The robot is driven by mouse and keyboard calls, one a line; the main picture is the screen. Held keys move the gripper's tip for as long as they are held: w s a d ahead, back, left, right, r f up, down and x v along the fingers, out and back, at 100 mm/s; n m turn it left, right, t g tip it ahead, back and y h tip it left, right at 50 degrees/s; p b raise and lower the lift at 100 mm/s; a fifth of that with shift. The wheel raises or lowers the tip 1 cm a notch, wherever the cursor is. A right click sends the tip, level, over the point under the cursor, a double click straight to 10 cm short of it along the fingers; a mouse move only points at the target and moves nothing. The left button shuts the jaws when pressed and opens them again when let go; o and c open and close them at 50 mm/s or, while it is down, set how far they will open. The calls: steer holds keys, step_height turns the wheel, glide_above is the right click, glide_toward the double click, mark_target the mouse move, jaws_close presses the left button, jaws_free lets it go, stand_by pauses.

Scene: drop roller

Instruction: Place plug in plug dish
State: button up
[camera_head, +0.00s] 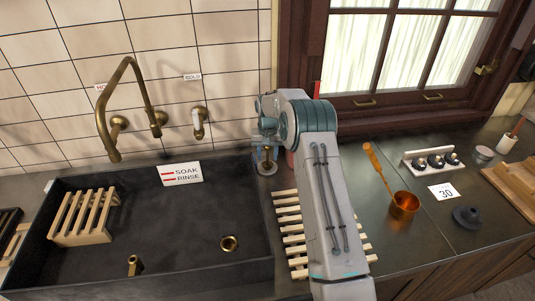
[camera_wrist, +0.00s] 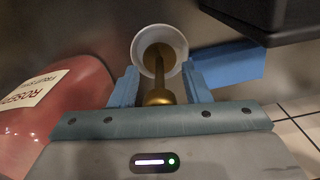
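The brass plug (camera_wrist: 158,97) has a round knob on a stem, and its wide brass end shows inside the white rim of the round plug dish (camera_wrist: 143,42) in the wrist view. Whether it rests on the dish floor is hard to tell. In the head view the plug (camera_head: 268,155) stands upright at the sink's back right corner. My gripper (camera_wrist: 161,87) has its blue fingers on both sides of the knob, with a visible gap on each side. It is open around the plug. In the head view my gripper (camera_head: 267,150) is partly hidden by my arm.
A red labelled jar (camera_wrist: 62,95) stands close to the left finger in the wrist view. The dark sink (camera_head: 170,225) holds a wooden rack (camera_head: 83,216) and a brass drain (camera_head: 229,243). A copper pot (camera_head: 404,205) and a dark knobbed piece (camera_head: 467,216) sit on the right counter.

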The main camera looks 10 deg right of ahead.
steer(key=shift+r, duration=0.15)
step_height(320, 180, up, 12)
steer(key=shift+f+b, duration=0.1)
steer(key=shift+b, duration=1)
steer(key=s+r+n+t, duration=0.1)
steer(key=s+r, duration=0.6)
steer(key=s, duration=0.3)
steer(key=s+r+t, duration=0.1)
steer(key=s+r, duration=0.6)
steer(key=s, duration=0.2)
steer(key=s+f+t, duration=0.1)
steer(key=s+f, duration=0.1)
steer(key=s, duration=1)
steer(key=s+f, duration=0.2)
steer(key=s, duration=1)
steer(key=shift+f+n+t, duration=0.25)
steer(key=shift+n+t, duration=0.15)
steer(key=shift+s, duration=0.1)
